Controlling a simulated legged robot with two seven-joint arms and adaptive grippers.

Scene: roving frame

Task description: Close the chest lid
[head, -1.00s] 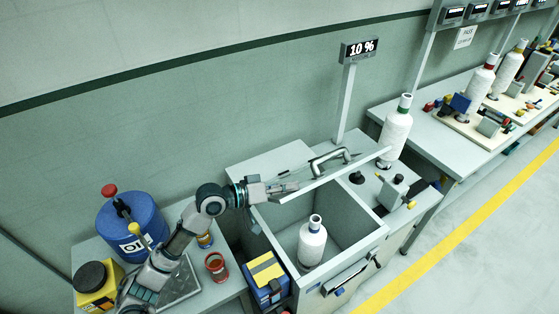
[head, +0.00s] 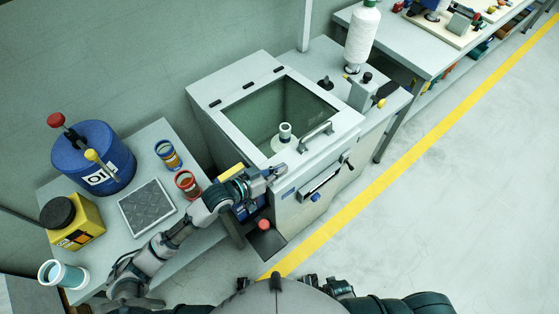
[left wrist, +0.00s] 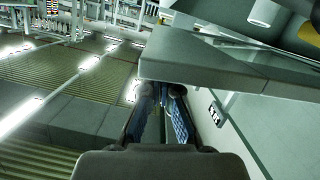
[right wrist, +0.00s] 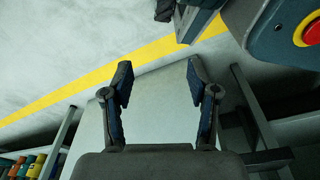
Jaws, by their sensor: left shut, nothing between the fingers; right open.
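The chest (head: 235,155) is a grey box in the middle of the head view. Its lid (head: 235,137), a frame around a dark window with a bar handle (head: 316,136), lies down over the opening; whether it is fully flush I cannot tell. A white bobbin (head: 284,138) shows through the window. My left gripper (head: 279,171) is shut and empty at the lid's front left corner. In the left wrist view its fingertips (left wrist: 165,92) are close to a grey slab edge; contact is unclear.
A white thread cone (head: 361,38) stands right of the chest. The floor beyond the yellow line (head: 385,177) is clear.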

